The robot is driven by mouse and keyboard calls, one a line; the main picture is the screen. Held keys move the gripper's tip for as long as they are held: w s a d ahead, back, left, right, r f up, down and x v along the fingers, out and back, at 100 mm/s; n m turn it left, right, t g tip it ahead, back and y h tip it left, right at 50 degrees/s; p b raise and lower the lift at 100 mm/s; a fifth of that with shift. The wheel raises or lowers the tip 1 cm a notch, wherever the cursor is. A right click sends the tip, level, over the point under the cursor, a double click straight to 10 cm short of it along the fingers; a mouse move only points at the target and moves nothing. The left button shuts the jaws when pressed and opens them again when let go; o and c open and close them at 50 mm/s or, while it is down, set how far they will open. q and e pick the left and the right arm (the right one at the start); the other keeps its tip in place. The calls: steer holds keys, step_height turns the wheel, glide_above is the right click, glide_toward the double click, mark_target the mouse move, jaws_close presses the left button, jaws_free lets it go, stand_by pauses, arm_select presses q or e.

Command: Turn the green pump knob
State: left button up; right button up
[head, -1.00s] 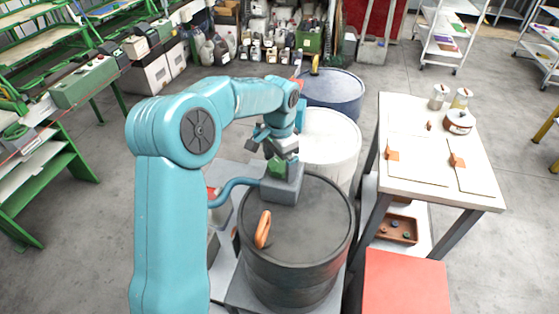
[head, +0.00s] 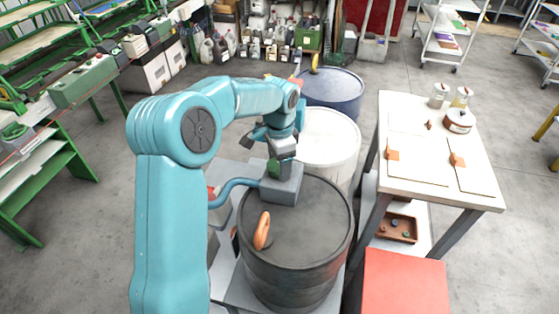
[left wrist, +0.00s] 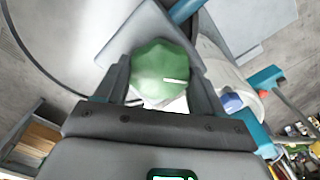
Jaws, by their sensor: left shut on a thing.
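The green pump knob (head: 273,168) sits on top of the grey pump box (head: 283,187), which rests on the dark drum lid. In the left wrist view the lobed knob (left wrist: 163,75) lies between my two dark fingers, with a white pointer mark on its face. My left gripper (head: 281,160) reaches down onto it from above and is shut on it. In the head view the gripper partly hides the knob. My right gripper is not in view.
The dark drum (head: 318,222) carries an orange handle (head: 262,230) on its lid. A blue hose (head: 230,187) runs into the pump box from the left. White (head: 333,133) and blue (head: 330,85) drums stand behind. A work table (head: 420,125) stands to the right.

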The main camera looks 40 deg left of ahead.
arm_select(q)
steer(key=m, duration=0.4)
steer(key=m+p, duration=0.1)
steer(key=m, duration=0.1)
steer(key=shift+w+a+r, duration=0.1)
steer(key=shift+r, duration=0.2)
steer(key=m+p, duration=0.1)
steer(key=m, duration=0.4)
steer(key=shift+m, duration=0.4)
steer(key=m+p, duration=0.1)
steer(key=m, duration=0.4)
steer(key=m+p, duration=0.1)
steer(key=m, duration=0.5)
steer(key=shift+m, duration=0.3)
steer(key=o, duration=0.9)
steer(key=shift+o, duration=0.7)
steer(key=shift+f, duration=0.1)
